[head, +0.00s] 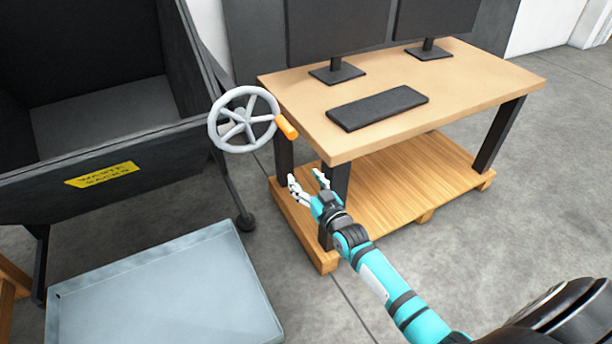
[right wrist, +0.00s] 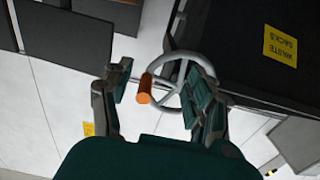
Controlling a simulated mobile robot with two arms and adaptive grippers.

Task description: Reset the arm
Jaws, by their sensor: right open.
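My right arm reaches in from the lower right of the head view. Its gripper (head: 307,181) is open and empty, in front of the desk's near left leg and below a grey handwheel. The handwheel (head: 243,119) has spokes and an orange handle (head: 286,127) on its right side. In the right wrist view the open fingers (right wrist: 158,95) stand on either side of the orange handle (right wrist: 145,89), with part of the wheel (right wrist: 190,72) behind one finger. The head view shows a gap between gripper and handle. My left gripper is not in view.
A wooden desk (head: 370,130) with two monitors and a keyboard (head: 377,107) stands on a wooden pallet (head: 400,195). A dark bin with a yellow waste sacks label (head: 103,174) is at the left. A grey-blue panel (head: 165,295) lies in front of it. Floor at the right is clear.

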